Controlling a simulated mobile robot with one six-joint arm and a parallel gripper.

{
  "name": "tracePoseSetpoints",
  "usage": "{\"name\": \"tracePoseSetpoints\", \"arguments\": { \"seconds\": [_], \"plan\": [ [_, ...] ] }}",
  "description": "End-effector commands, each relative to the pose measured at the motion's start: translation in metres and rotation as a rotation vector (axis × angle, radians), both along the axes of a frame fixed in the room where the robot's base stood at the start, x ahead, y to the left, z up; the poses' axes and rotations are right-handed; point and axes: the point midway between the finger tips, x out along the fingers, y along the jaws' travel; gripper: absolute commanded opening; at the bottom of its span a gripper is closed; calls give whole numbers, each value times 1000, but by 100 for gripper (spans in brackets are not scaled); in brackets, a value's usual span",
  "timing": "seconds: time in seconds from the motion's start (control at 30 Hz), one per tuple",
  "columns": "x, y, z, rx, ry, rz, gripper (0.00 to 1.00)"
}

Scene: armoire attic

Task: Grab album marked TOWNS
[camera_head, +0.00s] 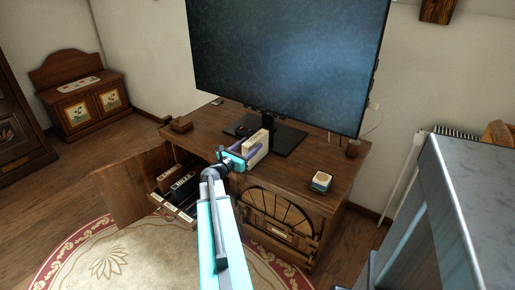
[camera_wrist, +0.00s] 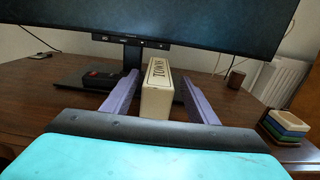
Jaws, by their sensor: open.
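My gripper (camera_wrist: 160,97) is open, with one purple finger on each side of the album.
A large monitor (camera_head: 290,60) stands right behind the album, on a black base (camera_head: 287,138). A dark box (camera_wrist: 100,77) lies at left, and stacked coasters (camera_wrist: 284,125) sit at right. Below, an open cabinet door (camera_head: 133,183) and compartment hold dark albums (camera_head: 182,186).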

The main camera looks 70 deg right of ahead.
Motion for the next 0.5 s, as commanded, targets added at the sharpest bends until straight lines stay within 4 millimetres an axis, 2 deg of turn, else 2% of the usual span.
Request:
{"name": "tracePoseSetpoints", "arguments": {
  "seconds": [0.3,0.5],
  "plan": [
    [0,-1,0,0,0,0,53],
    [-2,-13,-1,-1,0,-1,53]
  ]
}}
